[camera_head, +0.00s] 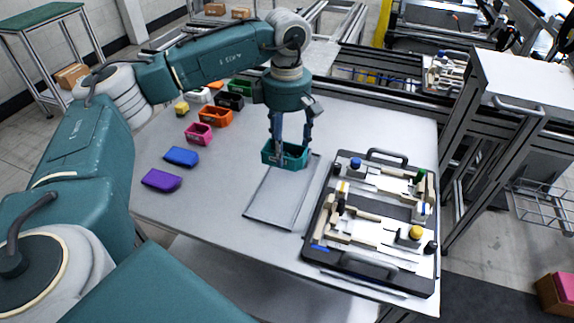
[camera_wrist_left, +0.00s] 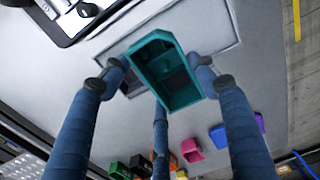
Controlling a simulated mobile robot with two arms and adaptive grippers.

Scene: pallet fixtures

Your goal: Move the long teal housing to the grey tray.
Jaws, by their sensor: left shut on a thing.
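The long teal housing (camera_head: 284,158) is an open-topped box at the far end of the flat grey tray (camera_head: 272,204) in the head view. My left gripper (camera_head: 290,149) points down and is shut on the housing. In the left wrist view, the housing (camera_wrist_left: 166,72) sits between the blue fingers, and part of the grey tray (camera_wrist_left: 217,28) shows behind it. I cannot tell whether the housing touches the tray or hangs just above it. The near part of the tray is bare. My right gripper is not in view.
Purple (camera_head: 162,180), blue (camera_head: 181,157), pink (camera_head: 199,134) and orange (camera_head: 215,117) housings line the table's left side, with more behind. A black pallet fixture (camera_head: 312,235) with fitted parts lies right of the tray. The table between the left row and tray is clear.

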